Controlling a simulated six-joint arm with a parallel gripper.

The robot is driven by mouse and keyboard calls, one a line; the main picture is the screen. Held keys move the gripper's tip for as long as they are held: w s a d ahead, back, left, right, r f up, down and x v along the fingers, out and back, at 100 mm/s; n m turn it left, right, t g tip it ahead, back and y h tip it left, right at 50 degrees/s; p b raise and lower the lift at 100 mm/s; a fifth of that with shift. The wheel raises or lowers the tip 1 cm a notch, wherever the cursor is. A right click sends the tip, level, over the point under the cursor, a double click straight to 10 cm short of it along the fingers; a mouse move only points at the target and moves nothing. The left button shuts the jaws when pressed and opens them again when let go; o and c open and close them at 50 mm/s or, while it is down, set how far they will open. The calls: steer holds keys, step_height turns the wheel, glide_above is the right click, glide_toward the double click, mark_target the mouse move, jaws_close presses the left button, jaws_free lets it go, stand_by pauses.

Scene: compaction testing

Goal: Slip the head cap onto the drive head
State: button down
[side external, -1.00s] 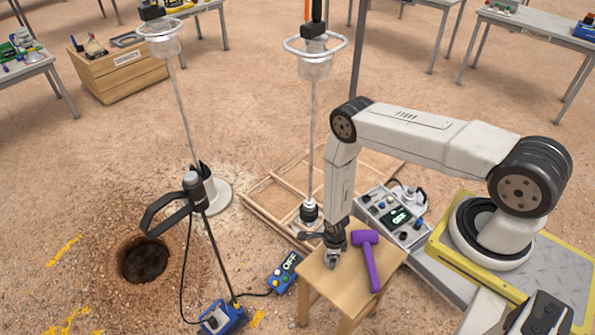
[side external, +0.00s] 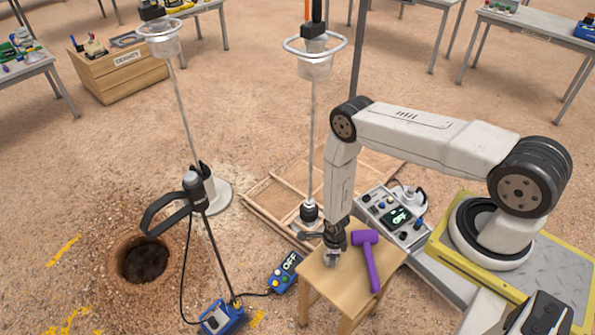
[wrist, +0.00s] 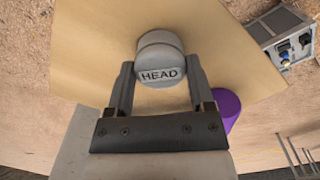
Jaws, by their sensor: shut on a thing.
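The head cap (wrist: 161,60) is a short grey cylinder with HEAD written on its side. My gripper (wrist: 160,82) is shut on it, one finger on each side. In the side external view the cap (side external: 330,258) is small, below my gripper at the left of the wooden stool top (side external: 340,284). I cannot tell whether it touches the stool. No part is clearly marked as the drive head. A dark upright unit with a grey top (side external: 195,187) stands on a thin pole at left, well apart from my gripper.
A purple mallet (side external: 366,262) lies on the stool, right of my gripper. A tall rod with a ringed top (side external: 312,130) rises behind it. A control box (side external: 396,214) is at right, and a hole (side external: 144,260) lies at left. A small OFF pendant (side external: 285,272) is near the stool.

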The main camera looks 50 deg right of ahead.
steer(key=shift+r, duration=1.05)
steer(key=shift+r, duration=2.85)
steer(key=shift+r, duration=0.1)
step_height(320, 180, up, 44)
steer(key=w+a+r+n, duration=0.1)
steer(key=w+a, duration=0.3)
steer(key=w, duration=0.5)
steer(key=w+a+r+n, duration=0.1)
steer(key=w+a, duration=0.4)
steer(key=w, duration=0.3)
steer(key=w+a+f+n, duration=0.1)
steer(key=w+a, duration=0.4)
steer(key=a, duration=0.3)
steer(key=w+a+f+n, duration=0.1)
steer(key=w+a, duration=0.4)
steer(key=a, duration=0.2)
steer(key=shift+s+f, duration=0.2)
steer(key=shift+f, duration=2.25)
